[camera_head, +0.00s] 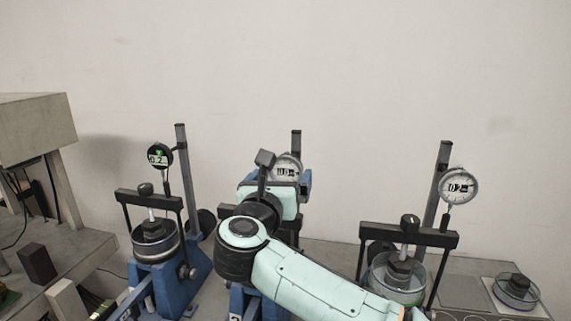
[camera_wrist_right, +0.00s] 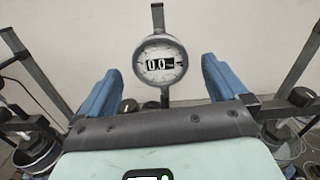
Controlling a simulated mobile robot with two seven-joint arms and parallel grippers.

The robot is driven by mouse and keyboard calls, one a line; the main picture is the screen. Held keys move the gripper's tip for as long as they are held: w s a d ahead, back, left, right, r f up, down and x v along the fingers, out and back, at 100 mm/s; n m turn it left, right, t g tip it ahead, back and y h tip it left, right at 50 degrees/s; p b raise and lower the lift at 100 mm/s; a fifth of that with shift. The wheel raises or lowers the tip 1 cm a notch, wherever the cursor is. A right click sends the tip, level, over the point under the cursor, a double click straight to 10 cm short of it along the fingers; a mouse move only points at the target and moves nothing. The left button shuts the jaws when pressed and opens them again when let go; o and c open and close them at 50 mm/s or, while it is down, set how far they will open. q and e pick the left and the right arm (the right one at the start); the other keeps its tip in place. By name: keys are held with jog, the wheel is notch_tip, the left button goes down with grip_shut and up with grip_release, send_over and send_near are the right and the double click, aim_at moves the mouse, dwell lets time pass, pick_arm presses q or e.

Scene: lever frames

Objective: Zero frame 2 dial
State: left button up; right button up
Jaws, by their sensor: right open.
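The middle lever frame, which I take to be frame 2, is mostly hidden behind my right arm in the head view. Its round silver dial (camera_head: 287,167) shows just above my right gripper (camera_head: 276,184). In the right wrist view the dial (camera_wrist_right: 160,61) faces me on its post, and its black-and-white readout looks like 0.0. My right gripper (camera_wrist_right: 161,68) is open, with one blue finger on each side of the dial in the picture. I cannot tell whether either finger touches it. My left gripper is not in view.
A left frame with a dark dial (camera_head: 159,156) and a right frame with a silver dial (camera_head: 458,187) flank the middle one; both read about 0.2. A glass dish (camera_head: 517,291) with a dark weight lies far right. A grey bench (camera_head: 75,252) stands at left. A wall is behind.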

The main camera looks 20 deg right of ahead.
aim_at(285, 171)
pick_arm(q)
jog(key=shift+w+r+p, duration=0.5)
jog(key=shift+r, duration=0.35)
pick_arm(e)
jog(key=shift+x, duration=2.3)
jog(key=shift+s+a, duration=0.1)
jog(key=shift+c, duration=0.4)
jog(key=c, duration=0.9)
jog(key=shift+n, duration=1.2)
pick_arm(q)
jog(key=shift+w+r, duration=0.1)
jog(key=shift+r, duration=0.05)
pick_arm(e)
jog(key=o, duration=1)
jog(key=shift+a, duration=0.1)
